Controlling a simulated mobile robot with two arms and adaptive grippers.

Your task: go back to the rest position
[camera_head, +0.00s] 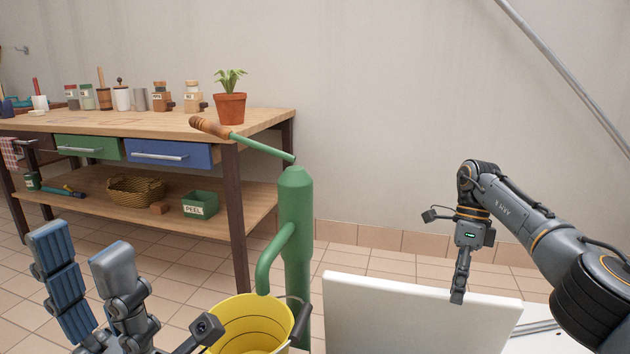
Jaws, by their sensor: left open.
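My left gripper (84,252) is at the lower left, fingers pointing up and spread apart. It is open, with nothing between the fingers, left of the yellow bucket. My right arm comes in from the right. My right gripper (458,290) points down in front of the white panel's top edge. It is seen edge-on, so its opening is hidden, and no held object shows.
A green hand pump (296,230) with a wooden-handled lever stands mid-view, its spout above a yellow bucket (250,325). A white panel (400,320) is to its right. A workbench (165,122) with jars and a potted plant (231,106) stands behind.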

